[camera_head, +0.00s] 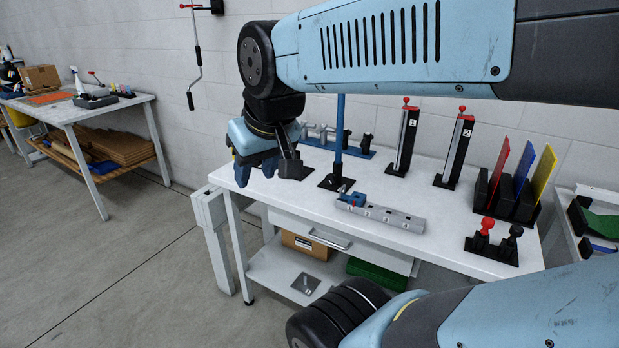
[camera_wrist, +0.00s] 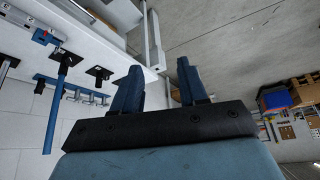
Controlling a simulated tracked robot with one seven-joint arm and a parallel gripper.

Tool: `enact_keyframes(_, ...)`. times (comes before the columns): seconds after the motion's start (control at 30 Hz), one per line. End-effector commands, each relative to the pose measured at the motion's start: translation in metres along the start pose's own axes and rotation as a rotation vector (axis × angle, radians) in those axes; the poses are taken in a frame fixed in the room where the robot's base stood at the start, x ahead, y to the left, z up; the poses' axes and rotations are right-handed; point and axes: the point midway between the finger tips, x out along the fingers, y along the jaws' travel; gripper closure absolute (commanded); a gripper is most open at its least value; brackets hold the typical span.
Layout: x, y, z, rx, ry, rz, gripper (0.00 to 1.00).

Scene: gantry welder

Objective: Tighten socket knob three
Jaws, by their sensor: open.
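A blue rail (camera_head: 352,152) with several upright grey and dark knob-like pieces (camera_head: 323,134) stands at the back of the white table, against the wall. The rail also shows at the left in the wrist view (camera_wrist: 72,87). I cannot read any number on these pieces, so I cannot tell which is socket knob three. My gripper (camera_head: 264,172) is above the table's left end, left of the rail and apart from it. In the wrist view my gripper (camera_wrist: 158,70) is open, with nothing between its two blue fingers.
A blue post (camera_head: 339,140) stands on the table (camera_head: 300,207) just right of my gripper. A metal bar with a blue clamp (camera_head: 385,212), two numbered black stands (camera_head: 404,140), coloured plates (camera_head: 521,170) and red and black knobs (camera_head: 486,228) are further right. Open floor lies left.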

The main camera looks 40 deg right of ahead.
Motion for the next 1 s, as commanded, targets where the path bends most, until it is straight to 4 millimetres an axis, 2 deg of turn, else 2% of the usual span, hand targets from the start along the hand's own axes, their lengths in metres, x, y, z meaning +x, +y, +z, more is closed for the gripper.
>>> enact_keyframes(0.1, 0.001, 0.001, -0.001, -0.003, -0.002, 0.001, 0.5)
enact_keyframes(0.17, 0.003, 0.002, -0.002, -0.013, -0.009, 0.003, 0.5)
enact_keyframes(0.33, 0.023, 0.021, -0.012, -0.092, -0.069, 0.031, 0.5)
enact_keyframes(0.7, 0.106, 0.079, -0.038, -0.451, -0.301, 0.129, 0.5)
enact_keyframes(1.0, 0.174, 0.123, -0.047, -0.784, -0.518, 0.193, 0.5)
